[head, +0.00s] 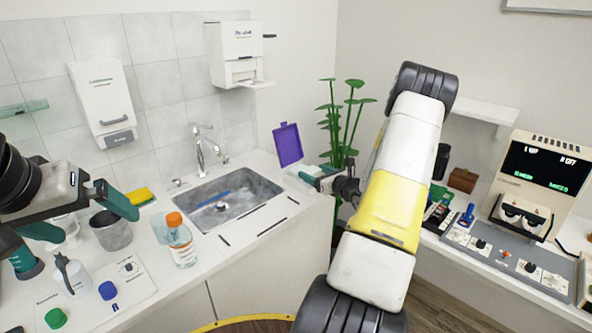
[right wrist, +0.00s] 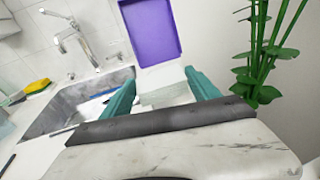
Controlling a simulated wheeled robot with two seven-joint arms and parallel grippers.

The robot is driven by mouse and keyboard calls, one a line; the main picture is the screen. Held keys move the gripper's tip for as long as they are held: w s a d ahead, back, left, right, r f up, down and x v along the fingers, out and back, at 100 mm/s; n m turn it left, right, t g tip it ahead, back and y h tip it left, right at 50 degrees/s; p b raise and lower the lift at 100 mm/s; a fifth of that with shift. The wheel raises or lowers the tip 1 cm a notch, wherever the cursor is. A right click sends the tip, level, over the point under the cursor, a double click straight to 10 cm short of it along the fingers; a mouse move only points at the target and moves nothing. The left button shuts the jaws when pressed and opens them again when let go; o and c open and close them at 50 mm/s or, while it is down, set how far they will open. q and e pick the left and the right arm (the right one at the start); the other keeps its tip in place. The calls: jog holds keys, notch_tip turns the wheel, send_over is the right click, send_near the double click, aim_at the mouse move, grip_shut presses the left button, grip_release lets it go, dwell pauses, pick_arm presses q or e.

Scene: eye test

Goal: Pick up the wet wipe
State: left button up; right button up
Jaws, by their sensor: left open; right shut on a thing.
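A pale, layered-looking block, which looks like the wet wipe (right wrist: 166,95), is between the two teal fingers of my right gripper (right wrist: 160,80) in the right wrist view. The fingers are shut on its sides, well apart. A purple open lid or tray (right wrist: 150,28) stands upright just behind it, beside a white part. In the head view, my right gripper (head: 318,172) is at the counter's right end by the purple piece (head: 288,145); the wipe is mostly hidden there. My left gripper (head: 98,226) is open and empty above the counter at the left.
A sink (head: 228,198) with a blue item inside lies left of my right gripper. An orange-capped bottle (head: 181,245), metal cup (head: 110,232) and yellow sponge (head: 139,196) stand near my left gripper. A green plant (head: 343,125) rises behind my right gripper.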

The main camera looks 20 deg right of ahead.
jog(key=s+a+r, duration=0.1)
jog(key=s+a, duration=0.8)
jog(key=a+f+n+y, duration=0.1)
jog(key=a, duration=0.4)
jog(key=a+f+n+g+y, duration=0.1)
jog(key=a+y, duration=0.1)
jog(key=a, duration=0.3)
jog(key=s+a+f+n+y, duration=0.1)
jog(key=a, duration=0.4)
jog(key=shift+a+g+y, duration=0.25)
jog(key=shift+g+y, duration=0.05)
jog(key=shift+n, duration=0.3)
jog(key=shift+a, duration=0.15)
